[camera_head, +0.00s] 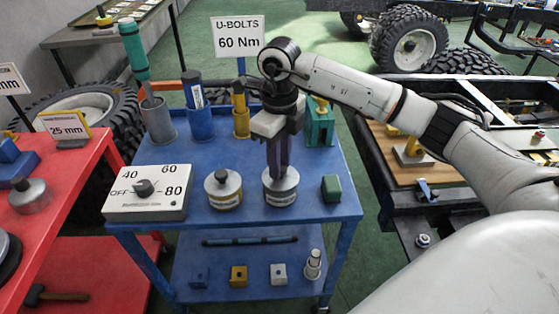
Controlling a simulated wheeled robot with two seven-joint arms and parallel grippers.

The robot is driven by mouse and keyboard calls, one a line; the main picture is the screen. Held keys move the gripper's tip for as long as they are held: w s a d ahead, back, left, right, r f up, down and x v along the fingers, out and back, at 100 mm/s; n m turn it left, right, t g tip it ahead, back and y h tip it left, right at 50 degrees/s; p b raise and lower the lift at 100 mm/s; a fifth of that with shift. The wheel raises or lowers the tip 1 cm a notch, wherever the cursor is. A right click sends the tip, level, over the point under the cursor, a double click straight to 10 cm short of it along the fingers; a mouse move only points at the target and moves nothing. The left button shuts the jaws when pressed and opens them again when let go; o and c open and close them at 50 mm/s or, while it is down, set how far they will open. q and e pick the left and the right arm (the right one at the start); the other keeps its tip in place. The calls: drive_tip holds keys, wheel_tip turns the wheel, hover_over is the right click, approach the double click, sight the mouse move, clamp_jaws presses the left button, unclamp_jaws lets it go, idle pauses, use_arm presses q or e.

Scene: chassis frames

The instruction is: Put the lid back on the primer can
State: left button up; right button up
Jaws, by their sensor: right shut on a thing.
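A short silver can (281,195) with a pale label stands on the blue cart, with a grey lid (292,176) at its top. My right gripper (278,172) points straight down over it and is shut on the lid's knob, which the fingers hide. The lid looks level and in line with the can; I cannot tell if it is fully seated. A similar can (226,198) with a yellow label stands to the left, with a black-knobbed lid (222,179) on it. I cannot read which label says primer. My left gripper is not in view.
A dial box (145,207) stands at the cart's front left, a green block (331,188) to the right of the can. Cups with tools (200,125) and a U-BOLTS sign (238,38) stand behind. A red table (70,190) is at the left.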

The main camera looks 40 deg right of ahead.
idle(0.3)
drive_tip(key=o, duration=1.6)
drive_tip(key=shift+r, duration=0.1)
drive_tip(key=shift+r+p, duration=2.5)
drive_tip(key=shift+r, duration=0.9)
clamp_jaws()
drive_tip(key=shift+f, duration=0.15)
drive_tip(key=shift+f+b, duration=2.15)
drive_tip(key=shift+f, duration=0.85)
